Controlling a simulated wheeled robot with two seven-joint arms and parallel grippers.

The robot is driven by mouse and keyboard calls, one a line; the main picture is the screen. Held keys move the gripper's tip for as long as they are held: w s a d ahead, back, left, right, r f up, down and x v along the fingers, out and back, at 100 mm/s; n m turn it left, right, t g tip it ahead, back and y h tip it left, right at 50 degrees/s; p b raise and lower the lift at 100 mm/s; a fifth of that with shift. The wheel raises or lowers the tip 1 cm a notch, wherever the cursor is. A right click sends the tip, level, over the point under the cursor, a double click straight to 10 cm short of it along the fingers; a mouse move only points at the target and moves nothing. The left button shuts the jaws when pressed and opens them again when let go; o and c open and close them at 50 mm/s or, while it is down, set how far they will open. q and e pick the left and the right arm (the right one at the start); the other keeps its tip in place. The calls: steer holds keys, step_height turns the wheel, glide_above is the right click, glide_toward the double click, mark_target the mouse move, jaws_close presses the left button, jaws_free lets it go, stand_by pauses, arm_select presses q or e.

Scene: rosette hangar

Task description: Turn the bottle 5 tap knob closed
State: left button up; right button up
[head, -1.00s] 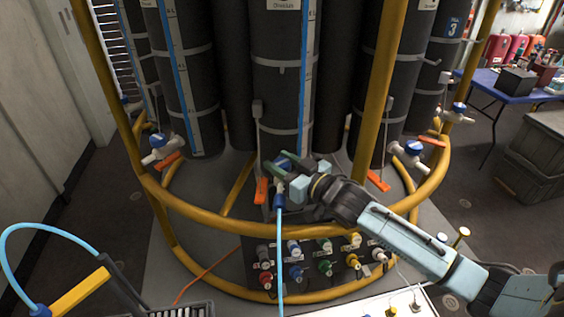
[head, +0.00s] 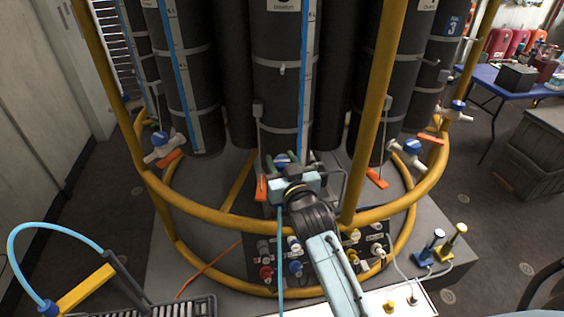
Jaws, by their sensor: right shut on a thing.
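The middle black bottle (head: 283,85) stands upright in the ring of bottles; its number is not in view. Its tap has a blue knob (head: 281,158) low on its front, partly hidden behind my gripper. My right gripper (head: 288,163) is shut on this knob, with a green finger on each side. Its arm comes up from below. The knob's marking and the tap body cannot be made out. A light blue hose (head: 281,250) hangs down below the tap. My left gripper is not in view.
A yellow tubular frame (head: 200,213) surrounds the bottles, with an upright (head: 377,100) close to the right of my gripper. Other taps stand left (head: 161,140) and right (head: 411,148). A connector panel (head: 340,255) lies below. A blue table (head: 490,82) stands back right.

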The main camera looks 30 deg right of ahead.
steer(key=shift+h, duration=0.3)
steer(key=o, duration=1)
steer(key=shift+c, duration=0.2)
steer(key=s+a, duration=0.2)
steer(key=s, duration=1.1)
steer(key=shift+a, duration=0.3)
steer(key=shift+c, duration=0.2)
